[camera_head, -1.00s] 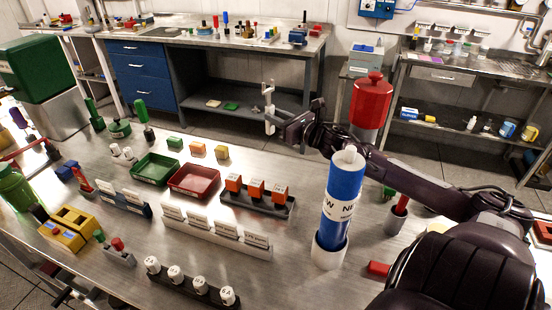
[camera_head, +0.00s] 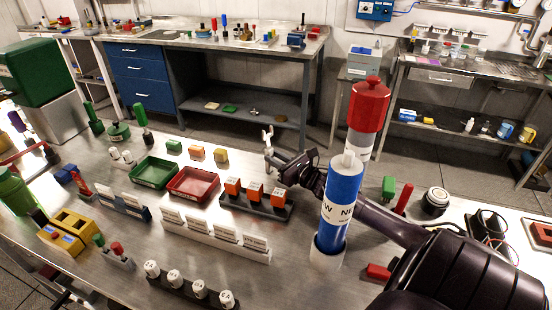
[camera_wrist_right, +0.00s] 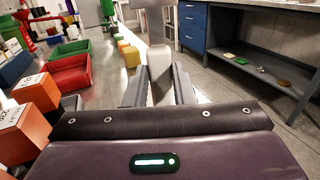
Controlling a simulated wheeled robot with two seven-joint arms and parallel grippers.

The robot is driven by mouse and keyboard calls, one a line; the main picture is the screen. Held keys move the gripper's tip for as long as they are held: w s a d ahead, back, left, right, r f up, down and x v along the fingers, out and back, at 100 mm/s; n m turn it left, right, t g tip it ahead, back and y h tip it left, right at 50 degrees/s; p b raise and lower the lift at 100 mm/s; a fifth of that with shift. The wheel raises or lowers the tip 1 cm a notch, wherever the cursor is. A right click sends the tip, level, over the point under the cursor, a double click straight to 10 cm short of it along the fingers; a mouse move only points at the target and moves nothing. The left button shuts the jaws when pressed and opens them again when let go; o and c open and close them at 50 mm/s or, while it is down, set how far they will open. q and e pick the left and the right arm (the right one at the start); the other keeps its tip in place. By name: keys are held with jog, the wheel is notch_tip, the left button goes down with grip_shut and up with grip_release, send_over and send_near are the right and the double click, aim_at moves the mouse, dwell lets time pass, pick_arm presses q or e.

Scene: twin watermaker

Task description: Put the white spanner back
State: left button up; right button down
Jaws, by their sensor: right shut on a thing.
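The white spanner (camera_head: 267,138) stands roughly upright in my right gripper (camera_head: 272,160), its forked end up. The gripper is shut on it, beyond the row of orange blocks and near the far edge of the metal table. In the right wrist view the spanner (camera_wrist_right: 157,60) shows as a pale grey bar between the two dark fingers of the gripper (camera_wrist_right: 158,88). Its lower end is hidden in the head view. I cannot tell whether it touches the table. My left gripper is not in view.
Orange blocks on a dark rack (camera_head: 283,213) stand just in front of my right gripper. A red tray (camera_head: 207,197) and a green tray (camera_head: 139,181) lie to the left. A tall blue roll (camera_head: 343,185) and a red canister (camera_head: 368,105) stand close to my right arm.

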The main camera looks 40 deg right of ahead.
jog(key=shift+r, duration=0.1)
jog(key=c, duration=1.2)
grip_release()
jog(key=shift+s, duration=0.3)
jog(key=shift+s+d, duration=0.15)
jog(key=shift+s, duration=1.6)
jog(key=shift+s+d, duration=0.15)
jog(key=shift+s, duration=1.6)
